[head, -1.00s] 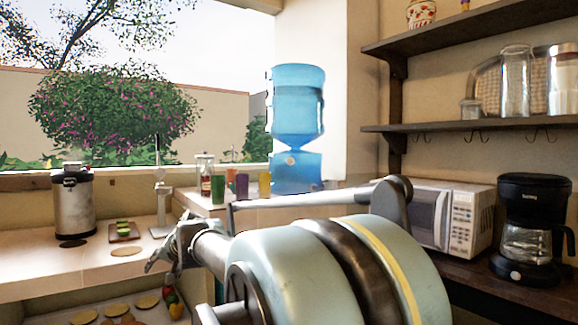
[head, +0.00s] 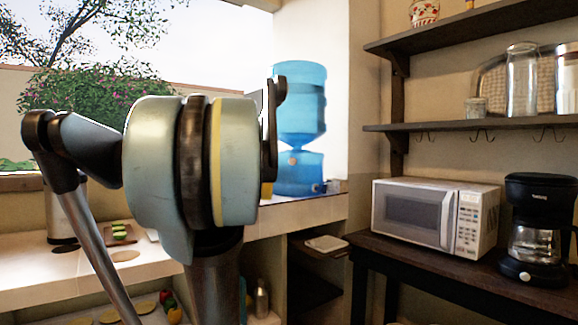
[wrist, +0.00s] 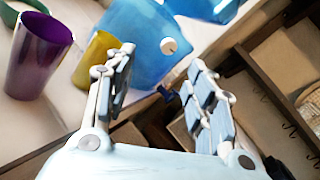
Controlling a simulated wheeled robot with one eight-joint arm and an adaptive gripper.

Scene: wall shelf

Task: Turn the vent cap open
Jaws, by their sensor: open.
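The blue water dispenser (head: 299,98) stands on the counter by the window opening. A white round cap (head: 292,161) sits on the front of its lower part, and I take it to be the vent cap. The cap also shows in the wrist view (wrist: 169,45), beyond the gap between my fingers. My gripper (wrist: 162,60) is open and empty, its two fingers spread, apart from the cap. I cannot tell how far the cap is turned. In the head view my arm hides the gripper.
A purple cup (wrist: 38,55) and a yellow cup (wrist: 95,60) stand left of the fingers, close to the dispenser. A small blue tap (head: 333,186) is at the dispenser's lower right. A microwave (head: 420,214) and coffee maker (head: 537,225) stand on the dark table at right.

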